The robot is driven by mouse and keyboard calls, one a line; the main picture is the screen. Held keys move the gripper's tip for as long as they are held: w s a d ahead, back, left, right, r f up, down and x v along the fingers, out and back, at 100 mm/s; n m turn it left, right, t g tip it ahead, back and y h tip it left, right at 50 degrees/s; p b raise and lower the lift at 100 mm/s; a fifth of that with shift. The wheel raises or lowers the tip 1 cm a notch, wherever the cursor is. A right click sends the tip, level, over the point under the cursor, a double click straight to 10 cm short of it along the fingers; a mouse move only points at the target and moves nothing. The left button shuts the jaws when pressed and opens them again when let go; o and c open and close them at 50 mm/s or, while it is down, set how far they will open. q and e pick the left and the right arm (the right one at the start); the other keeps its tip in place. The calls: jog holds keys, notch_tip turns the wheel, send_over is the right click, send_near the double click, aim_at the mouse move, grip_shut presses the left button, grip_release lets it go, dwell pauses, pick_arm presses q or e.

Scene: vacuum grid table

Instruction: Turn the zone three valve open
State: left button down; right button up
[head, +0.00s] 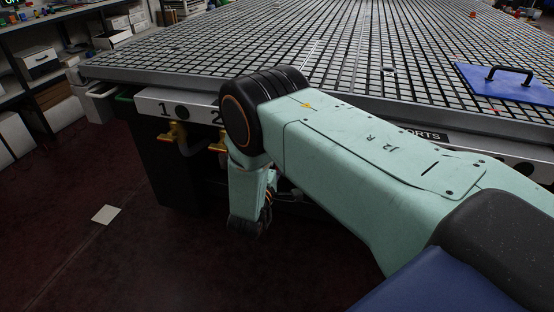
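The vacuum grid table's front rail (150,107) carries the zone numbers 1 and 2. A yellow valve handle (173,134) sits below number 1. Another yellow valve handle (217,146), partly covered by my arm, sits below number 2. The zone three label and valve are not visible; my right arm covers the rail to the right of number 2. This arm comes in from the right and bends down in front of the table. Its wrist (247,225) hangs below the rail. The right gripper cannot be clearly made out in the dark there. My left gripper is out of view.
A blue plate with a black handle (505,82) lies on the grid top (330,45) at the right. Shelves with boxes (38,60) stand at the left. A pale square (106,214) lies on the otherwise clear dark floor in front.

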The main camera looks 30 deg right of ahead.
jog(key=shift+a, duration=0.1)
jog(key=v, duration=1.2)
jog(key=x, duration=1.2)
dwell(0.3)
